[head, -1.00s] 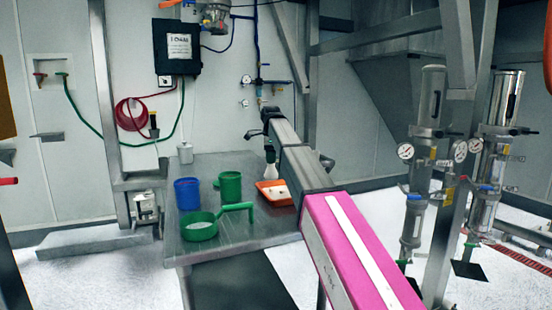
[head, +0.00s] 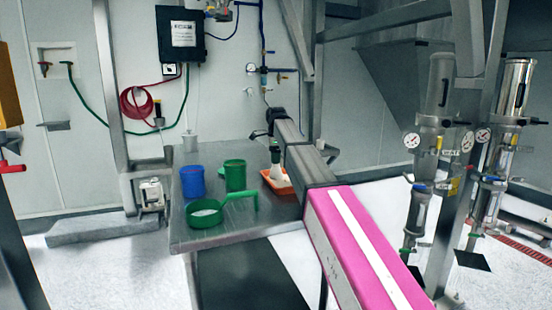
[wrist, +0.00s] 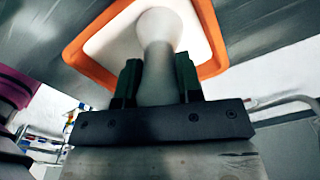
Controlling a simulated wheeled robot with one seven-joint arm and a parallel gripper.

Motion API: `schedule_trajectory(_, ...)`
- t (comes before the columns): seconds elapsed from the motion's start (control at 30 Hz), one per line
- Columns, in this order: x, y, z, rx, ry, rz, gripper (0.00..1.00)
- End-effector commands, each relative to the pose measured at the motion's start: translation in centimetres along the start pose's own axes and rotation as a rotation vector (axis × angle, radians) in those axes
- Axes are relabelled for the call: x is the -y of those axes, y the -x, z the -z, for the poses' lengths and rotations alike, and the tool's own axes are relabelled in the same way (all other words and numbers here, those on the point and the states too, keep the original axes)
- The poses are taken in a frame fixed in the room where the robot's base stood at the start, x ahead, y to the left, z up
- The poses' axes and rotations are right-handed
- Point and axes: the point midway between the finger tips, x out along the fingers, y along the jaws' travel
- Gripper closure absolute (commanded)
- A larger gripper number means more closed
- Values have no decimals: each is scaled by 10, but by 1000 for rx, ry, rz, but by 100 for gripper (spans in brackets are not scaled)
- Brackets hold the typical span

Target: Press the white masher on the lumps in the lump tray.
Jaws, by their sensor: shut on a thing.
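My gripper (head: 275,150) is shut on the white masher, its dark green fingers on either side of the handle. In the head view the white masher (head: 277,172) hangs upright below the fingers, over or in the lump tray. The lump tray (head: 287,190) is orange-rimmed and sits at the right side of the metal table. In the wrist view the masher (wrist: 157,70) reaches between the fingertips (wrist: 158,78) to its rounded end, in front of the tray's white inside and orange rim (wrist: 212,66). I cannot make out the lumps, nor whether the masher touches them.
A blue cup (head: 192,182), a green cup (head: 234,176) and a green sifter (head: 205,215) with a handle stand left of the tray on the metal table (head: 225,235). A small white container (head: 190,142) is at the back. Metal cylinders with gauges (head: 432,130) stand right.

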Motion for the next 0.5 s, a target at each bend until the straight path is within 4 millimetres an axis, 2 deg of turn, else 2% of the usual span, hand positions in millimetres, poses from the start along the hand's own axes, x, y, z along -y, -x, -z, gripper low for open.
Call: schedule_trajectory(0.5, 0, -3, 0, 0, 0, 0, 99)
